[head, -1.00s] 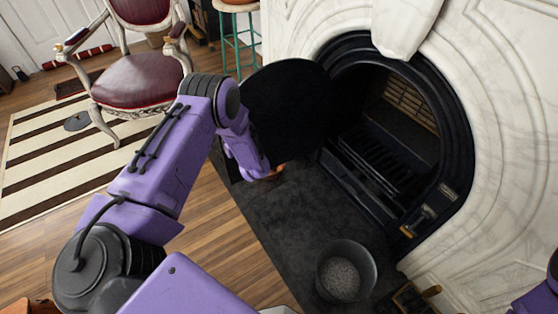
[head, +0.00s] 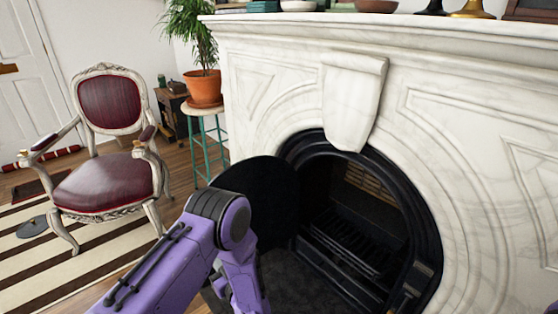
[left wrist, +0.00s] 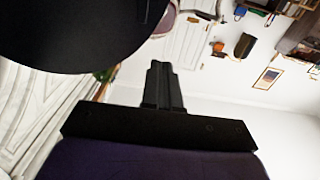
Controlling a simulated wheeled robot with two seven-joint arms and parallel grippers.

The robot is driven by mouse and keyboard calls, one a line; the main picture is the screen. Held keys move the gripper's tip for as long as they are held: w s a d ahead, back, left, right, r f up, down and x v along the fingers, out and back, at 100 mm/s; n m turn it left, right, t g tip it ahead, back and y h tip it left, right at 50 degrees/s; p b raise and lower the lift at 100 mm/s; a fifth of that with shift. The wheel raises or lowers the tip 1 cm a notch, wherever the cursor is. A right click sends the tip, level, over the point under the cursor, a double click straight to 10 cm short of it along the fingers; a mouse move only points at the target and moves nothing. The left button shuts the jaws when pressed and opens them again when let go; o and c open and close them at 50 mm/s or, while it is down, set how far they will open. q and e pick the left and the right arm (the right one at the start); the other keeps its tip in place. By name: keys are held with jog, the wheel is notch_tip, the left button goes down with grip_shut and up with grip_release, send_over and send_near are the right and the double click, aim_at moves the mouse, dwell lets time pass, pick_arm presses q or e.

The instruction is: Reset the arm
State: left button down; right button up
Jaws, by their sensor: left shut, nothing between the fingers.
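My left arm (head: 205,240) comes in from the bottom of the head view and bends down beside a round black panel (head: 265,190) in front of the fireplace. Its gripper is out of sight there. In the left wrist view the left gripper (left wrist: 163,68) is shut, with its dark fingers together and nothing between them. A large black round-edged shape (left wrist: 75,30), which looks like the same panel, fills the upper left of that view; whether the gripper touches it I cannot tell. My right gripper is not in view.
The white marble fireplace (head: 460,130) with its black arched opening (head: 432,215) fills the right side. A red armchair (head: 112,185) stands at left on a striped rug (head: 85,262). A potted plant (head: 204,88) sits on a teal-legged stool (head: 203,112).

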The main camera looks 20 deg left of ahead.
pick_arm(q)
jog(key=s+d+f+m+h+p, duration=0.4)
jog(key=s+d+f+h, duration=0.25)
jog(key=s+h, duration=0.2)
jog(key=s+d+r+m+g+h+p, duration=0.1)
jog(key=s+g+h+p, duration=0.1)
jog(key=s, duration=0.6)
jog(key=s+d+r+m+g+h+p, duration=0.1)
jog(key=s+p, duration=0.3)
jog(key=s, duration=0.5)
jog(key=shift+d+r+g+h, duration=0.7)
jog(key=shift+d+r+h, duration=0.05)
jog(key=shift+r, duration=0.05)
